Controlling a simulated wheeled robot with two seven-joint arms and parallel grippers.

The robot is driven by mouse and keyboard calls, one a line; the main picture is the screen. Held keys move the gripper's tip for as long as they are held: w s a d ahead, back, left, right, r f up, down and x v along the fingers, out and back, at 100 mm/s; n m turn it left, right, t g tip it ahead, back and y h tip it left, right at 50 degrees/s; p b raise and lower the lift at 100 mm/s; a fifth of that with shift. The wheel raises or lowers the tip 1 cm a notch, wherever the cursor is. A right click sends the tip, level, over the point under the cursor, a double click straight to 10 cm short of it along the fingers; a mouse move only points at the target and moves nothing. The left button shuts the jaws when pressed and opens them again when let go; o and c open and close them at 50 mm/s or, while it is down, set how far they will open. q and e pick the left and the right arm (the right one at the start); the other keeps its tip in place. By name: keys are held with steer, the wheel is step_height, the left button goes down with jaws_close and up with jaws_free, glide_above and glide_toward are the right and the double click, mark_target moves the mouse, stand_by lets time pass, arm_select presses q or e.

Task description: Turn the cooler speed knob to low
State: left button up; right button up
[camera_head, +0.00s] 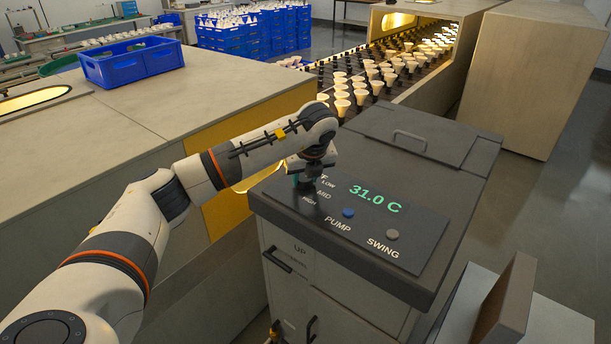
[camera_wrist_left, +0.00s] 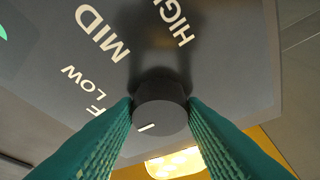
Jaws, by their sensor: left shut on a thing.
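The speed knob (camera_wrist_left: 160,108) is a dark round cap between my left gripper's teal fingers in the left wrist view. My left gripper (camera_wrist_left: 160,115) is shut on it, with one finger on each side. A white mark sits at the cap's lower left, on the side of the partly hidden "F" label. LOW, MID and HIGH are printed around the knob. In the head view my left gripper (camera_head: 305,183) points down at the control panel (camera_head: 335,230) of the grey cooler (camera_head: 340,275) and hides the knob. My right gripper is not in view.
A blue PUMP button (camera_head: 348,212) and a grey SWING button (camera_head: 392,235) are on the panel, beside a green 31.0 C display (camera_head: 375,198). A lid handle (camera_head: 410,140) rises behind. A conveyor with bulbs (camera_head: 370,85) and a blue crate (camera_head: 130,62) stand farther back.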

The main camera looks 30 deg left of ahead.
arm_select(q)
steer(key=shift+a+f+m+t+b, duration=0.15)
steer(key=shift+m+t+b, duration=0.15)
steer(key=shift+m+b, duration=0.7)
steer(key=shift+s+m+t+h+b, duration=0.1)
steer(key=shift+m+t+h+b, duration=0.2)
steer(key=shift+m+h+b, duration=0.6)
steer(key=m+b, duration=0.1)
steer(key=m, duration=0.1)
steer(key=shift+a+m+b, duration=0.1)
steer(key=shift+m+b, duration=0.3)
steer(key=shift+r+m+t+h+b, duration=0.2)
steer(key=shift+m+t+h+b, duration=0.15)
steer(key=shift+m, duration=0.55)
steer(key=shift+a, duration=0.1)
steer(key=o, duration=1)
